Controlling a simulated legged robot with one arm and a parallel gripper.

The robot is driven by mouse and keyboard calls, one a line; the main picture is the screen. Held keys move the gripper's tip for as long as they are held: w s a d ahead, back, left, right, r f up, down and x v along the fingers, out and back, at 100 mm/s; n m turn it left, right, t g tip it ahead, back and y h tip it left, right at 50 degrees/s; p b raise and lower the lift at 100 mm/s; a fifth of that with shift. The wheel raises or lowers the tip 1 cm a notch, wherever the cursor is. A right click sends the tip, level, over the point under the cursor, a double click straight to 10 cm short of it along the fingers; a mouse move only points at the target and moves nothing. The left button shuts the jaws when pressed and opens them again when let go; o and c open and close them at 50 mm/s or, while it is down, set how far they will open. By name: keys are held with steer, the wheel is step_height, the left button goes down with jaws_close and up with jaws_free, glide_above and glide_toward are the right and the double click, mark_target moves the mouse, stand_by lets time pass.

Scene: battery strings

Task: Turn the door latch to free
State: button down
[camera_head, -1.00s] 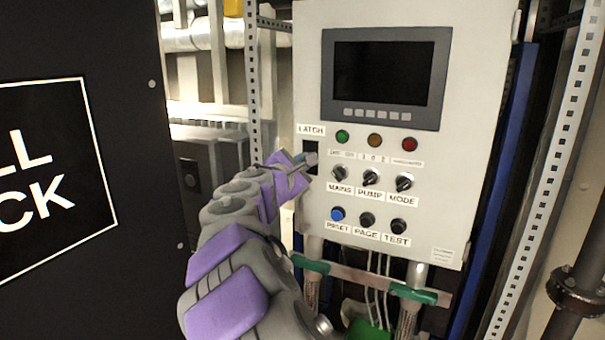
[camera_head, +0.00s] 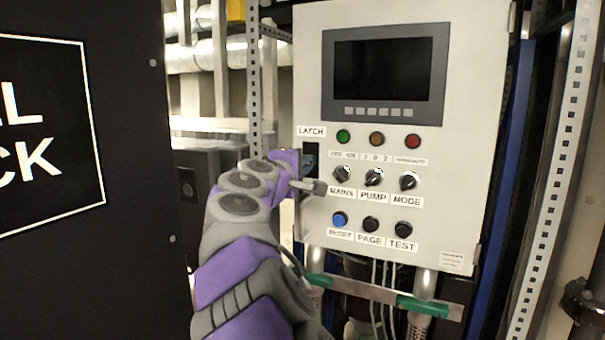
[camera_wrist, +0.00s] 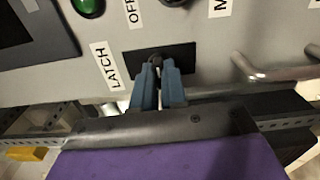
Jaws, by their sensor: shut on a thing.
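The latch sits in a black plate on the left edge of the pale control panel (camera_head: 460,60), under the label LATCH (camera_head: 311,131). In the head view the plate (camera_head: 311,148) shows just above my gripper (camera_head: 307,162). In the wrist view my gripper's blue fingers (camera_wrist: 158,88) are closed on the small dark latch (camera_wrist: 155,58), in front of the black plate (camera_wrist: 184,56). The fingers hide most of the latch, so its exact angle cannot be told.
Selector knobs MAINS (camera_head: 342,174), PUMP (camera_head: 374,176) and MODE (camera_head: 408,181) are just right of my gripper. A screen (camera_head: 385,72) is above. A dark door panel (camera_head: 90,240) fills the left. A metal handle (camera_wrist: 265,74) shows in the wrist view.

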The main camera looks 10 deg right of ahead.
steer(key=shift+f+m, duration=0.25)
steer(key=shift+m, duration=0.05)
stand_by(0.4)
steer(key=c, duration=1.4)
jaws_free()
steer(key=shift+w, duration=0.2)
steer(key=shift+o, duration=1.1)
steer(key=shift+r, duration=0.1)
steer(key=shift+s, duration=0.15)
steer(key=shift+s+a, duration=0.1)
steer(key=b+v, duration=0.1)
steer(key=v, duration=1.6)
